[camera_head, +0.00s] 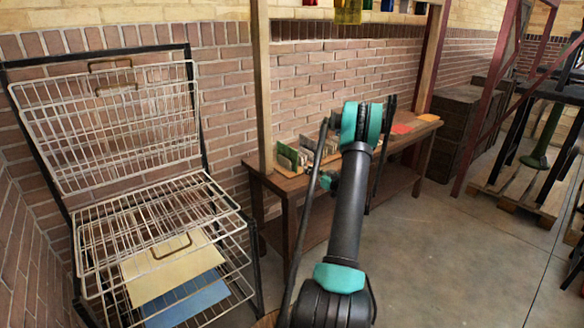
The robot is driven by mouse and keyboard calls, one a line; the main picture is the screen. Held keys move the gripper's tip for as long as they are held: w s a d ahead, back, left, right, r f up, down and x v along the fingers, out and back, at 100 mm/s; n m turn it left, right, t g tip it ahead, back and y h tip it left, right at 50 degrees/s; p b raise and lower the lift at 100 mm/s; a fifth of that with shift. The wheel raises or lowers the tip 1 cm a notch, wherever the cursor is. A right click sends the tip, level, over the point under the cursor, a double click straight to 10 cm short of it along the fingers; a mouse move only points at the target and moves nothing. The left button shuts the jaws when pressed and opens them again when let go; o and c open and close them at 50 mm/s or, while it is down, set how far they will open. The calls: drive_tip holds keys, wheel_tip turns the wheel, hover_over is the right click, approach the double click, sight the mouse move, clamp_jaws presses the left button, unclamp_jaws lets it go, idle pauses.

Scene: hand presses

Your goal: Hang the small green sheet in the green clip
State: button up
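A wooden rack (283,161) on the long table holds several upright cards, and some of them look greenish (288,152). I cannot tell for sure which one is the small green sheet. At the top edge hang small coloured pieces, cut off by the frame. One is green (367,5) and may be the green clip. An olive-yellow piece (348,11) hangs just left of it. My arm rises from the bottom centre in front of the table, with its teal joint over the table's middle. My gripper cannot be made out, and the arm hides part of the table.
A wire drying rack (150,226) stands at left, with a cream sheet (172,268) and a blue sheet (188,303) in it. Wooden posts (262,85) flank the table.

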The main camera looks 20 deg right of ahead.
drive_tip(key=shift+d+x, duration=0.2)
drive_tip(key=shift+x, duration=2.2)
drive_tip(key=shift+d+x, duration=0.15)
drive_tip(key=shift+x, duration=2.25)
drive_tip(key=shift+w+f, duration=0.1)
drive_tip(key=shift+f, duration=0.05)
clamp_jaws()
wheel_tip(320, 180, up, 7)
drive_tip(key=shift+r, duration=0.25)
drive_tip(key=shift+d, duration=0.1)
drive_tip(key=v, duration=0.7)
